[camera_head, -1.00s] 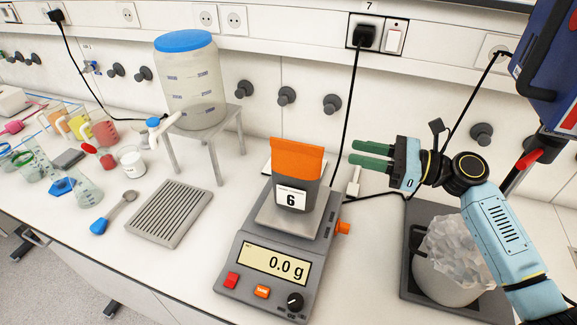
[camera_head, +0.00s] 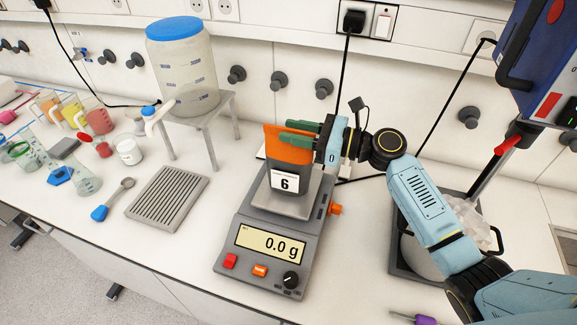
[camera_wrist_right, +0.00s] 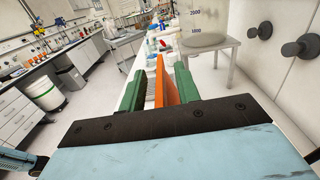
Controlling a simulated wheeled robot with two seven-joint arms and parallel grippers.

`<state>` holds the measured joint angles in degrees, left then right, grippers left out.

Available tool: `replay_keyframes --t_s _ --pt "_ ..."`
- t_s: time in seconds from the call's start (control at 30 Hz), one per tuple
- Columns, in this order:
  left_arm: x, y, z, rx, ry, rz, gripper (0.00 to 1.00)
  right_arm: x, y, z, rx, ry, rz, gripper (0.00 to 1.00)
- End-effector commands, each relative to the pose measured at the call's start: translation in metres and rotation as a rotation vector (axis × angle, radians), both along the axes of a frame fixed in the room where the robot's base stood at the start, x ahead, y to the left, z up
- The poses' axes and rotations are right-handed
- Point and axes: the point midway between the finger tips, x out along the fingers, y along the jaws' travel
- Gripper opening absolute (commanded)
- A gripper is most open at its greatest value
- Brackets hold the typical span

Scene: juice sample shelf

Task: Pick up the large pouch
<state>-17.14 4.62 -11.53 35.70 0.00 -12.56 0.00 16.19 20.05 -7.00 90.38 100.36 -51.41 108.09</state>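The large pouch (camera_head: 287,180) stands upright on the pan of a balance (camera_head: 240,200). It has a grey body with a white "6" label and an orange top. My right gripper (camera_head: 303,134) is at the orange top, with its green fingers pointing left. In the right wrist view the pouch's orange top (camera_wrist_right: 163,88) is between the two green fingers (camera_wrist_right: 160,90). A gap shows on the left finger's side, and the top is close to the right finger. The gripper is open. My left gripper is out of view.
The balance display (camera_head: 270,241) reads 0.0 g. A tank with a blue lid (camera_head: 184,70) stands on a grey stand at the back. A slotted grey tray (camera_head: 167,198) lies left of the balance. A purple-handled tool (camera_head: 424,319) lies at the front right.

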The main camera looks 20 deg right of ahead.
Motion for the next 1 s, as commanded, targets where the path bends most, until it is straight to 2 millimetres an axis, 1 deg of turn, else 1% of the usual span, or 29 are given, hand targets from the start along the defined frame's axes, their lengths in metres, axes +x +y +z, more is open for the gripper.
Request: replay_keyframes --t_s 0.17,0.27,0.43,1.0 --pt "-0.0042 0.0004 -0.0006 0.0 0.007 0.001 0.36 0.0006 0.0001 -0.0007 -0.001 0.001 -0.001 0.32" --pt "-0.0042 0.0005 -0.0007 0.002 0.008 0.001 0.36 0.0004 0.0001 -0.0007 -0.001 0.001 -0.001 0.22" --pt "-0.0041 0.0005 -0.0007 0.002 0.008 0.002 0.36 0.0003 -0.0001 -0.0006 -0.001 0.001 -0.001 0.0" --pt "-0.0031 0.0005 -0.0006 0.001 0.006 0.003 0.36 0.0002 -0.0002 -0.0006 -0.001 0.001 -0.001 0.0"
